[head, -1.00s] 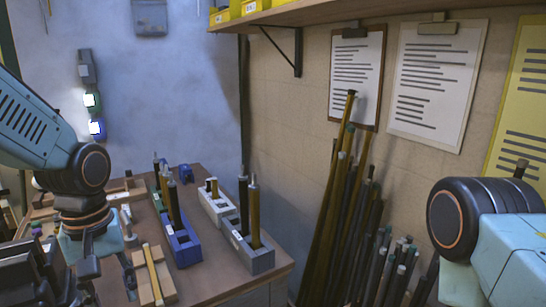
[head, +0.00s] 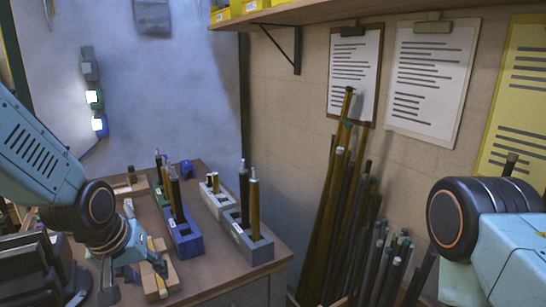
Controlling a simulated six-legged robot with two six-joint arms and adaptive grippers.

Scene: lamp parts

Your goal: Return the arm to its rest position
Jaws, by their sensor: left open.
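My left arm comes in from the left, its dark wrist joint bent down over the workbench (head: 215,277). My left gripper (head: 134,280) is open at the bench's near left, with its fingers pointing down. One finger overlaps a light wooden block with a yellowish rod (head: 157,284) in the picture. I cannot tell whether they touch. No held part shows between the fingers. My right arm's dark joint and pale blue link fill the lower right. The right gripper is outside the picture.
A blue holder (head: 187,243), a grey holder (head: 255,252) and a white holder (head: 214,203) stand on the bench, with upright rods in them. A bundle of long rods (head: 340,215) leans on the right wall. A shelf (head: 300,13) hangs above. The air over the bench's right is free.

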